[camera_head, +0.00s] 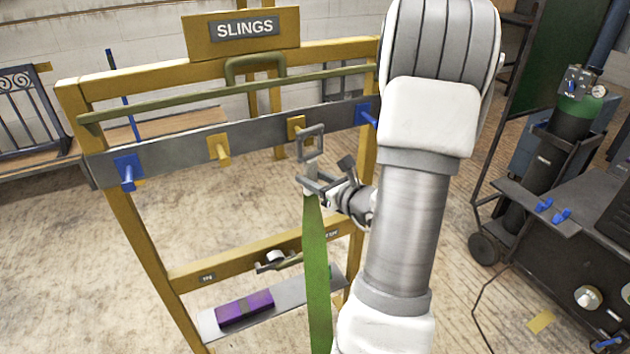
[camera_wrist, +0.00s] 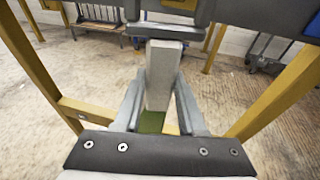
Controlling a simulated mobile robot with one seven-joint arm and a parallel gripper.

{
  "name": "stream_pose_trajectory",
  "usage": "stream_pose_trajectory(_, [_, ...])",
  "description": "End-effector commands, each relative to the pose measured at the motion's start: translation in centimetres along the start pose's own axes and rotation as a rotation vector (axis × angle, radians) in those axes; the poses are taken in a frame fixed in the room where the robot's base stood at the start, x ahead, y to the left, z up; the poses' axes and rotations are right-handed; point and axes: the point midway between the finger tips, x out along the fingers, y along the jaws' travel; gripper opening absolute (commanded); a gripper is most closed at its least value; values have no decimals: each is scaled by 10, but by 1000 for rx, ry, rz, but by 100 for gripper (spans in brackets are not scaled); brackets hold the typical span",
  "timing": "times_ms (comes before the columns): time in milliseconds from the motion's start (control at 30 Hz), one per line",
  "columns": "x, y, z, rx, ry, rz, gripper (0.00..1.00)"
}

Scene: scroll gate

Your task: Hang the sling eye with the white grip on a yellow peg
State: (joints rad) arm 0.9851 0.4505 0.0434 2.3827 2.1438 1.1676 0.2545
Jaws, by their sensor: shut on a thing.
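The sling's grey square eye (camera_head: 310,145) is upright in the head view, with its white grip (camera_wrist: 161,75) below it and a green strap (camera_head: 317,270) hanging down. My gripper (camera_head: 313,184) is shut on the white grip, one finger on each side in the wrist view. The right yellow peg (camera_head: 296,126) shows just behind and left of the eye's top; I cannot tell whether they touch. The left yellow peg (camera_head: 218,149) is bare. In the wrist view the lower part of the eye (camera_wrist: 168,30) stands in front of the grey rail.
The yellow rack's grey rail (camera_head: 260,132) also carries a left blue peg (camera_head: 128,171) and a right blue peg (camera_head: 366,115). A green bar (camera_head: 200,98) runs above the rail. A purple box (camera_head: 245,308) lies on the low shelf. A gas-cylinder cart (camera_head: 560,150) stands right.

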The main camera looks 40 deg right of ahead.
Motion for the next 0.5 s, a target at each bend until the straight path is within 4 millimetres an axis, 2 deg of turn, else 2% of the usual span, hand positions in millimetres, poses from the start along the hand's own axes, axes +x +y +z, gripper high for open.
stream_pose_trajectory(500, [25,-5,6,-1,-1,1,0])
